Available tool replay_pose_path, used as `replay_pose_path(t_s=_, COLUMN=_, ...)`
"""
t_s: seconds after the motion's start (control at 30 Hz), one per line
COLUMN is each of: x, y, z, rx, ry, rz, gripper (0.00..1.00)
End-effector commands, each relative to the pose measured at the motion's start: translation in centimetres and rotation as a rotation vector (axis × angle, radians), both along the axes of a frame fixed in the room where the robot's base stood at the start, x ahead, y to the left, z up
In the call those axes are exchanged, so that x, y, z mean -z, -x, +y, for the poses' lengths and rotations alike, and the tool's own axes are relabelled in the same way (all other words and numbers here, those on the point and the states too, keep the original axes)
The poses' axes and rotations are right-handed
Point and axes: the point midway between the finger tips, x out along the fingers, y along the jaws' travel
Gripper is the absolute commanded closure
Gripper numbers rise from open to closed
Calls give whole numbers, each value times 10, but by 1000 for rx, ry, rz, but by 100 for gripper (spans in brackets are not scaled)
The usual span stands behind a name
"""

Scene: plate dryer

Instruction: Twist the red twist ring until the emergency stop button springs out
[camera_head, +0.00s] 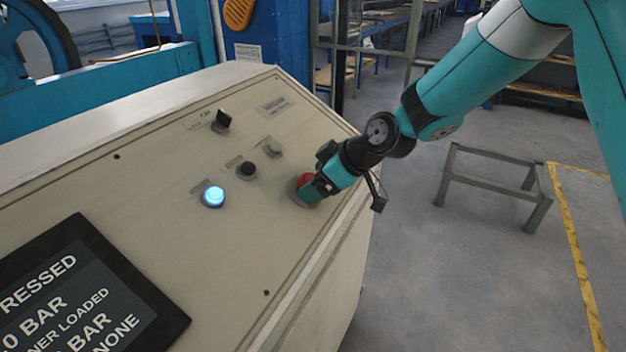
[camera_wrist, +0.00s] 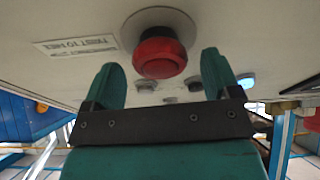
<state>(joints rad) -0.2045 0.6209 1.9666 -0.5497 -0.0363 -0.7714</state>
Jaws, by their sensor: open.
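The red twist ring of the emergency stop button (camera_wrist: 160,56) shows in the wrist view, mounted on the beige panel on a round pale base. In the head view the red button (camera_head: 305,180) is partly hidden behind my gripper. My gripper (camera_wrist: 165,75) is open, with its two teal fingers apart, one toward each side of the red ring. In the head view my gripper (camera_head: 313,187) is right at the button, at the panel's right edge. Whether the fingers touch the ring, I cannot tell.
The sloped panel (camera_head: 150,170) also carries a lit blue-white button (camera_head: 213,196), a black button (camera_head: 247,169), a grey knob (camera_head: 273,148) and a black selector switch (camera_head: 221,121). A dark display (camera_head: 85,295) is at lower left. A low grey metal frame (camera_head: 495,185) stands on the floor at right.

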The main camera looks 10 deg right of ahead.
Motion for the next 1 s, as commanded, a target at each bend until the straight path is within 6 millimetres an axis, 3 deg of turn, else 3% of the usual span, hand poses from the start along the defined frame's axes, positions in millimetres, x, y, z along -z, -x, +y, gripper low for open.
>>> replay_pose_path(t_s=0.2, x=12, y=-6, z=10, rx=-1, ry=0, rz=1, gripper=17)
replay_pose_path(t_s=0.47, x=12, y=-6, z=11, rx=0, ry=0, rz=0, gripper=17)
replay_pose_path(t_s=0.7, x=12, y=-6, z=10, rx=1, ry=0, rz=1, gripper=67)
replay_pose_path(t_s=1.0, x=13, y=-6, z=10, rx=27, ry=-9, rz=13, gripper=67)
